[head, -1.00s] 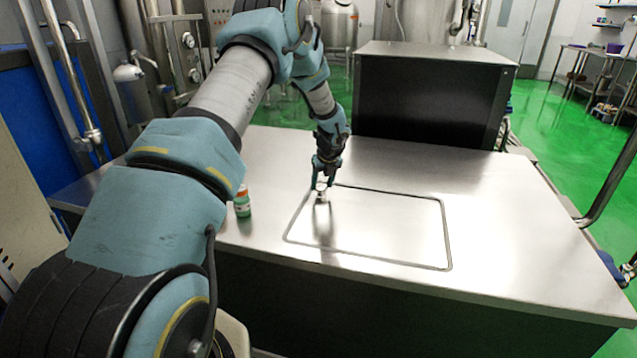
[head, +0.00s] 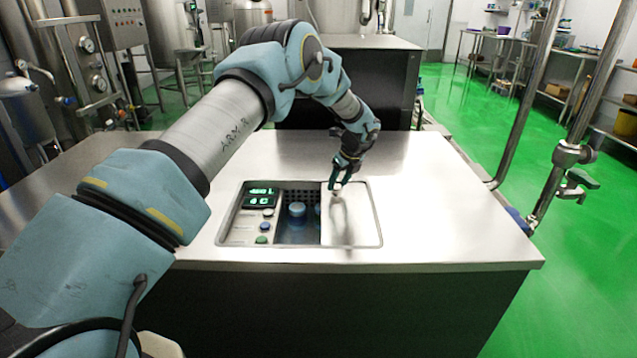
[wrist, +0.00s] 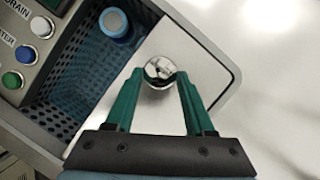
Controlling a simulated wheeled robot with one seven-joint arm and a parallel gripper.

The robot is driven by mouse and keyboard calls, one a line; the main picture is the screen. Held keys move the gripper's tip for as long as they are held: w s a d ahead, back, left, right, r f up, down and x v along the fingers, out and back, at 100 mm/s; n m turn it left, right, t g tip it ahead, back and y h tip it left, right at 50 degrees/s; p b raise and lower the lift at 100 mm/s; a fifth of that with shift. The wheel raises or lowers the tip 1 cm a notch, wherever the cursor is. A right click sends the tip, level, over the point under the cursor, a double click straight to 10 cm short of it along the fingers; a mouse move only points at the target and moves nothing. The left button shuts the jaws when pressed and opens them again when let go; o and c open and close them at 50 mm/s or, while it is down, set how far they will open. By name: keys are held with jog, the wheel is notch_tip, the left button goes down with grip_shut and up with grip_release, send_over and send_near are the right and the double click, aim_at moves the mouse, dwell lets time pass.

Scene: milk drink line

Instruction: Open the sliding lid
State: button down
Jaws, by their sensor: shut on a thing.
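The sliding lid (head: 356,225) is a flat metal panel covering the right part of a recessed opening in the steel counter. My gripper (head: 337,187) is shut on the lid's small round metal knob (wrist: 159,71), with a green finger on each side of it in the wrist view. Left of the lid the recess is uncovered. It shows perforated dark walls and a blue-capped bottle (head: 297,210), also seen in the wrist view (wrist: 115,24). Another blue item is partly hidden by the lid's left edge.
A control panel (head: 242,232) with a green display and several buttons lies at the opening's left end. The counter (head: 440,215) is clear to the right. A dark cabinet stands behind it, and vertical pipes rise at the right.

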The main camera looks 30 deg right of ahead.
jog(key=shift+s+d, duration=0.45)
jog(key=shift+d, duration=0.35)
jog(key=shift+c, duration=1.3)
grip_release()
jog(key=shift+r, duration=0.1)
jog(key=b+v, duration=0.1)
jog(key=v, duration=0.9)
jog(key=shift+r+b, duration=0.3)
jog(key=shift+b, duration=0.1)
